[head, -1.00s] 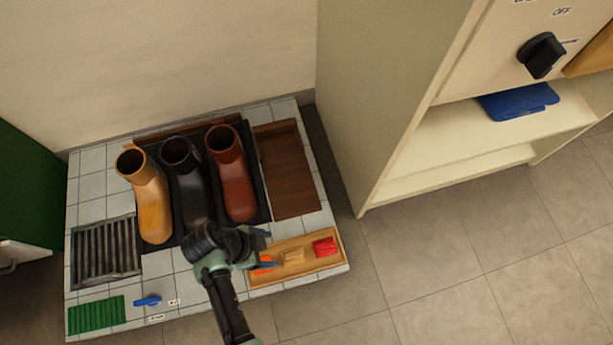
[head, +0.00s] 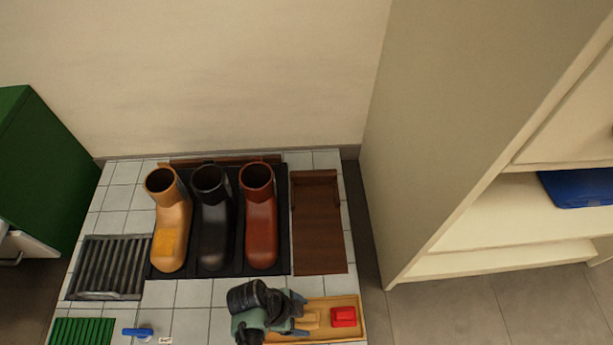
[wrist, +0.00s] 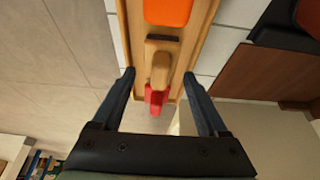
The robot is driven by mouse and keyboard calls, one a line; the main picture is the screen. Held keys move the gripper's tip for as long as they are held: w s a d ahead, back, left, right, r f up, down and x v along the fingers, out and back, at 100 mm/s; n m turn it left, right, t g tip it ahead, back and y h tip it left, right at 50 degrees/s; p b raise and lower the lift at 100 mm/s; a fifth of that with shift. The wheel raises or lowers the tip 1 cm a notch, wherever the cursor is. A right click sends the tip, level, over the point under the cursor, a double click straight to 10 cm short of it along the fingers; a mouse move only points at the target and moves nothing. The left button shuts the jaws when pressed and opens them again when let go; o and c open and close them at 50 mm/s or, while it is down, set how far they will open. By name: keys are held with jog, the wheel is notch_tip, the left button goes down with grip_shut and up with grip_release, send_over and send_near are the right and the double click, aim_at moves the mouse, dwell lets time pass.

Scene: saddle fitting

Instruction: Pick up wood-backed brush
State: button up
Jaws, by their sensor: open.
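The wood-backed brush (head: 312,319) lies in a shallow wooden tray (head: 356,302), partly covered by my gripper in the head view. In the wrist view the brush (wrist: 161,68) shows a tan wooden back and lies between an orange item (wrist: 168,11) and a red item (wrist: 156,97). My gripper (wrist: 159,75) is open and empty. Its two dark fingers stand apart on either side of the tray, with the brush in line between them. In the head view my gripper (head: 302,312) is over the left part of the tray, and the orange item is hidden there.
A tan boot (head: 170,225), a black boot (head: 212,225) and a red-brown boot (head: 260,225) stand behind the tray. A brown wooden board (head: 318,235), metal grate (head: 105,268), green mat (head: 82,331) and blue item (head: 138,332) surround them. A cream shelf (head: 450,130) rises at right.

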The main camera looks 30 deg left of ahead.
aim_at(307, 318)
jog(key=b+x, duration=0.2)
jog(key=x, duration=0.1)
jog(key=shift+f, duration=0.2)
jog(key=shift+w+r, duration=0.1)
jog(key=shift+c, duration=0.2)
jog(key=c, duration=1.1)
